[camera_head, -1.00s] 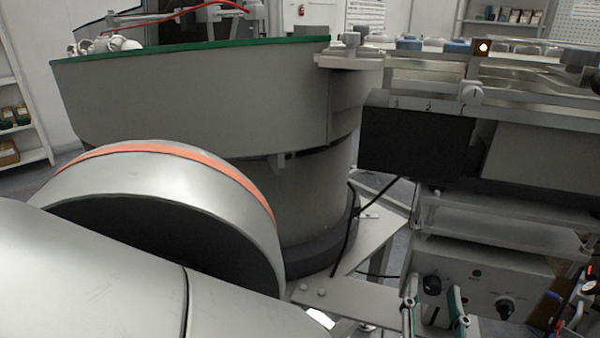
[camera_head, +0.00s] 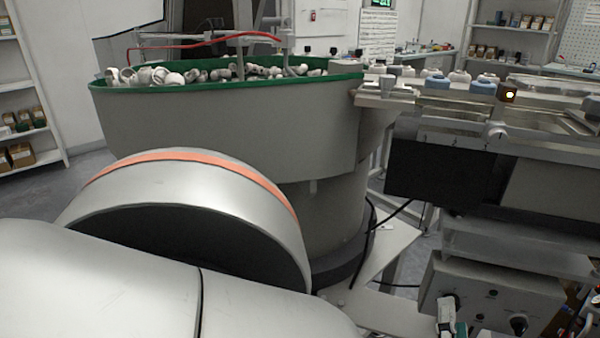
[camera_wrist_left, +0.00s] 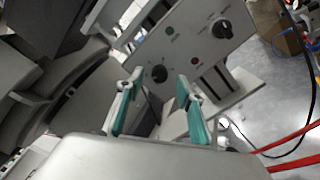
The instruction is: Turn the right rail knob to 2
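A grey control box (camera_head: 485,283) stands low at the right in the head view. It carries a left black knob and a right black knob (camera_head: 519,324). In the left wrist view the right knob (camera_wrist_left: 222,29) is farther off, with small marks around it, and the left knob (camera_wrist_left: 160,73) appears between my fingertips. I cannot read the settings. A pale round knob (camera_head: 496,131) sits on the rail above. My left gripper (camera_head: 454,318) is in front of the box; its teal-padded fingers (camera_wrist_left: 158,80) are apart and empty. Contact with the left knob cannot be told. My right gripper is not in view.
A big grey bowl feeder (camera_head: 230,130) with a green rim holds several white parts. The rail (camera_head: 450,125) runs right from it above the box. Cables and red lines (camera_wrist_left: 295,140) lie at the right of the left wrist view.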

